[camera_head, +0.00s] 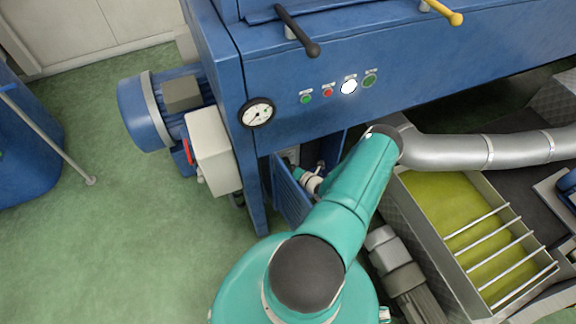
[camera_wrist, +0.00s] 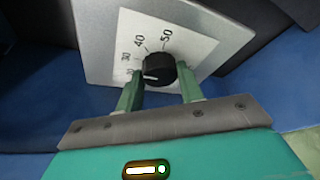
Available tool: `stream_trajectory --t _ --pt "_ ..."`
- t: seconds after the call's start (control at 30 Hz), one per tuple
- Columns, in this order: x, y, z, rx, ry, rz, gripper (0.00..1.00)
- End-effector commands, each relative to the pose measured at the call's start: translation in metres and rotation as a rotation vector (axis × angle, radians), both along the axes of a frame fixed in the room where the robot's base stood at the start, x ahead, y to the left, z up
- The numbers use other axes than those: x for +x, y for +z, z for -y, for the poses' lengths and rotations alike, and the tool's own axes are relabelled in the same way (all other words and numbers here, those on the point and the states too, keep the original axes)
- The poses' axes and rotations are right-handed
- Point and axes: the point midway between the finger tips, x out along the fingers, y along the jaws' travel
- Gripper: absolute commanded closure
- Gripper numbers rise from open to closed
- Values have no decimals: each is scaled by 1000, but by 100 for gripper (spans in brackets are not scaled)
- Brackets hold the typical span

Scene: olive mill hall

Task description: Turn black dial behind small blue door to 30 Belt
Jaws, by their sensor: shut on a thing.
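The black dial (camera_wrist: 158,66) sits on a white scale plate (camera_wrist: 190,45) with 30, 40 and 50 readable; a lower number, seemingly 20, is partly hidden by the left finger. A white mark on the dial points left, towards the low numbers just below 30. My gripper (camera_wrist: 161,78) is shut on the dial, one green finger on each side. In the head view the small blue door (camera_head: 290,195) stands open under the blue machine; my arm reaches in beside it and hides the dial.
A gauge (camera_head: 257,112) and several coloured buttons (camera_head: 348,86) sit on the machine front. A blue motor (camera_head: 150,112) stands left. A grey pipe (camera_head: 465,150) and a tray of yellow-green liquid (camera_head: 455,210) lie right. Green floor is free at lower left.

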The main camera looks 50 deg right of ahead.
Motion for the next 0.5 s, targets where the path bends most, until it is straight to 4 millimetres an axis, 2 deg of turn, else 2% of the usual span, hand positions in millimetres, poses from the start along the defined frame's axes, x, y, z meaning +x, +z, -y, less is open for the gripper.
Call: stream_trajectory --t 0.07,0.1,0.2,0.5 --pt "0 1 1 -1 -2 2 85" --pt "0 1 1 -1 -2 1 57" --pt "0 1 1 -1 -2 1 41" --pt "-2 0 0 1 -1 1 41"
